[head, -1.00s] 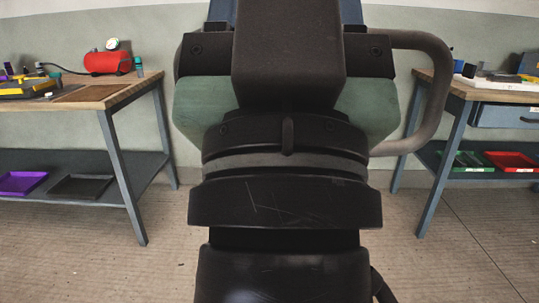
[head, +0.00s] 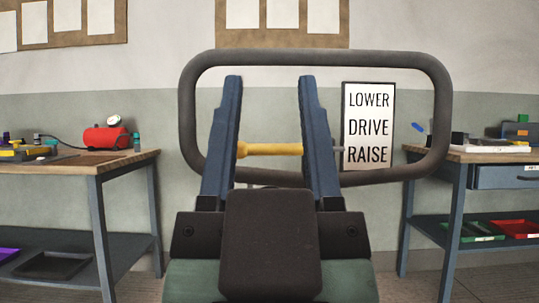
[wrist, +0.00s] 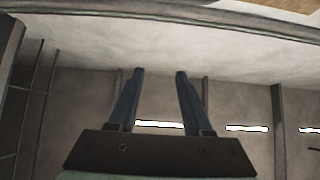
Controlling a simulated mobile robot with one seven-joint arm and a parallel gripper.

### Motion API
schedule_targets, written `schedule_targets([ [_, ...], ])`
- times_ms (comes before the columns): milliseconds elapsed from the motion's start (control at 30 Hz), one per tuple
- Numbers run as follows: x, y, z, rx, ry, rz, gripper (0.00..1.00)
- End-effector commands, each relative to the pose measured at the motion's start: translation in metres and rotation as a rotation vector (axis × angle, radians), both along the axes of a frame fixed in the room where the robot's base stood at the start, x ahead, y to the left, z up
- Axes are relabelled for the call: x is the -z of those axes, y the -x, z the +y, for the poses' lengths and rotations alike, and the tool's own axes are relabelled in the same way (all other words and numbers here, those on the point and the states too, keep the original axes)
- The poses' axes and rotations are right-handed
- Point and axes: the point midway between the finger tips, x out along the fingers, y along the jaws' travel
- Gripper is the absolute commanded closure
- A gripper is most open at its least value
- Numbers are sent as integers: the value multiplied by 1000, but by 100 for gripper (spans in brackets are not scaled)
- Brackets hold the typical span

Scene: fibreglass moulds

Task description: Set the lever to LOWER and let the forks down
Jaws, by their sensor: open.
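My gripper (head: 268,80) points upward in the head view, with its two blue fingers spread apart. A yellow lever grip (head: 270,149) shows level between the fingers; I cannot tell whether they touch it. Its thin grey end (head: 350,149) shows right of the right finger, level with the upper part of RAISE. A dark grey loop handle (head: 310,57) frames the lever, and its lower bar passes behind my gripper. A label plate (head: 368,127) reads LOWER, DRIVE, RAISE from top to bottom. The wrist view shows my open gripper (wrist: 159,70) with nothing between the fingers. The forks are out of view.
A workbench (head: 130,157) with a red tank (head: 106,138) stands at left. Another workbench (head: 470,155) with a drawer and trays below stands at right. Paper boards (head: 72,38) hang on the back wall. The loop's sides stand close on both sides of my gripper.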

Motion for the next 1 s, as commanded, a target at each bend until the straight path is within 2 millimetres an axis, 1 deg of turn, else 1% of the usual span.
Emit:
schedule_targets([
  [400,0,0,0,0,0,0,50],
  [467,0,0,0,0,0,1,41],
  [567,-4,-5,-1,15,6,15,40],
  [667,-12,-17,-3,59,25,52,40],
  [800,-21,-43,-7,165,86,139,40],
  [1000,-20,-74,-8,322,224,270,40],
])
